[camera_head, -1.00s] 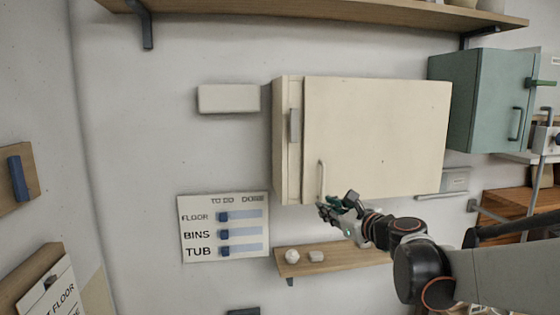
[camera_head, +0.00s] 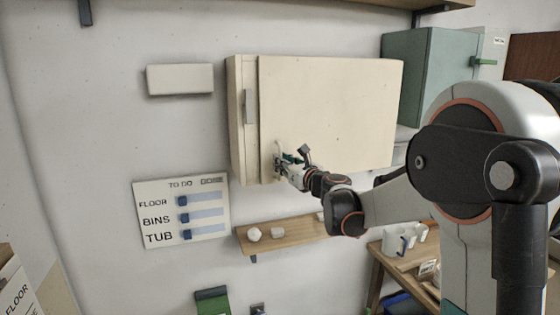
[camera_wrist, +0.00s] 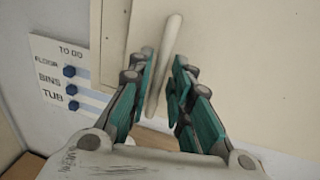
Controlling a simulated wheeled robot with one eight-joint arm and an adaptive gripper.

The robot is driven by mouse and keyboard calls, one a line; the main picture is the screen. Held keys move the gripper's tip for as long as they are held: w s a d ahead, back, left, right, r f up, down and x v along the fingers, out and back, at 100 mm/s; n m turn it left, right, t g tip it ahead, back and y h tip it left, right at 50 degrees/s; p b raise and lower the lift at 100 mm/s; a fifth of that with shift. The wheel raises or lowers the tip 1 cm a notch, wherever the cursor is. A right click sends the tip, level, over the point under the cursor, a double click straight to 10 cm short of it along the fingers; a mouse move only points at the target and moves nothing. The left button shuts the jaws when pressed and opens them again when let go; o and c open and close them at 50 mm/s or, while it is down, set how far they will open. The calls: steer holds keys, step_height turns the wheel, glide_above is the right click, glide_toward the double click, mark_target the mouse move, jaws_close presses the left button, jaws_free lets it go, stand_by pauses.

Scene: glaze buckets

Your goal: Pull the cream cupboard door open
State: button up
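The cream cupboard door (camera_head: 330,112) is shut on the wall cupboard. Its pale upright bar handle (camera_head: 277,151) is near the door's lower left edge. My gripper (camera_head: 284,161) is at the handle, with the arm reaching in from the right. In the wrist view, my gripper (camera_wrist: 160,72) is open, with one teal-padded finger on each side of the handle (camera_wrist: 165,48). The handle stands between the fingers, with a visible gap on the right. I cannot tell whether the left finger touches it.
A grey handle (camera_head: 248,107) is on the narrow strip left of the door. A wooden shelf (camera_head: 290,232) with small white objects is below. A to-do board (camera_head: 182,212) hangs at left. A green cupboard (camera_head: 425,80) hangs at right.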

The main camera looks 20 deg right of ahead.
steer(key=shift+w+a, duration=0.25)
steer(key=shift+w, duration=0.75)
jaws_close()
steer(key=shift+s, duration=0.15)
